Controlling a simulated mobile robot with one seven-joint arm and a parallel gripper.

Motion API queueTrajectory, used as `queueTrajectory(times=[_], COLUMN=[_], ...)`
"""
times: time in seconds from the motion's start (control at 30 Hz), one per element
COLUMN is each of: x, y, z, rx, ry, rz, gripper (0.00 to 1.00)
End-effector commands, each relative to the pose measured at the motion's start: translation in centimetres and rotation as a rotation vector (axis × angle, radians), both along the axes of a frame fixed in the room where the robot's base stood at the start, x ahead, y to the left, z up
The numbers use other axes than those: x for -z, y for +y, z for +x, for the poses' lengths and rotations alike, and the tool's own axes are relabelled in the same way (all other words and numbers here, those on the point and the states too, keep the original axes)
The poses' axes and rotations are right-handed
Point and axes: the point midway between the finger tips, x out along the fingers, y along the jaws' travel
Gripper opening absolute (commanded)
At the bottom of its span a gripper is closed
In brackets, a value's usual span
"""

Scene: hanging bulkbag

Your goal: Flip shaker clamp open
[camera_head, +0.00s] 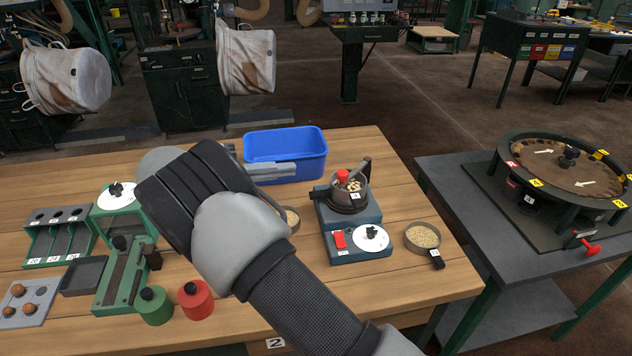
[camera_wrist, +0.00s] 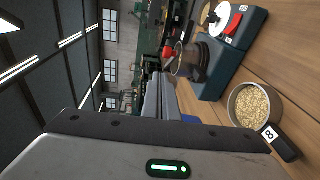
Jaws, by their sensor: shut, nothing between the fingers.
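The shaker (camera_head: 352,215) is a blue-grey machine with a round cup, a red switch and a white dial, standing on the wooden table. A red knob (camera_head: 343,175) and a grey lever-like bar (camera_head: 360,168) show at the top of its cup; I cannot tell for sure which part is the clamp or how it is set. In the wrist view the shaker (camera_wrist: 228,70) is at upper right and the red knob (camera_wrist: 168,52) lies just past my fingertips. My gripper (camera_head: 294,171) is shut and empty, left of the cup and apparently apart from it.
A blue bin (camera_head: 312,150) stands behind my fingers. A pan of grains (camera_head: 422,238) with a black handle sits right of the shaker. A second pan (camera_head: 292,216) is partly hidden by my arm. Green tools and red and green weights (camera_head: 196,300) fill the table's left.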

Motion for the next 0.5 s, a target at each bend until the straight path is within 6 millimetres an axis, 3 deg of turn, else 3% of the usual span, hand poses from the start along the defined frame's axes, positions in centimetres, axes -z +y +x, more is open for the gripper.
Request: queueTrajectory(times=[0.03, 0.2, 0.5], x=[1.3, 2.7, 2.8], y=[1.3, 3.6, 3.9], z=[-0.1, -0.6, -0.7], rx=[-0.022, -0.06, -0.065], ry=[-0.023, -0.077, -0.087], rz=[-0.034, -0.094, -0.104], gripper=[0.0, 0.0, 0.0])
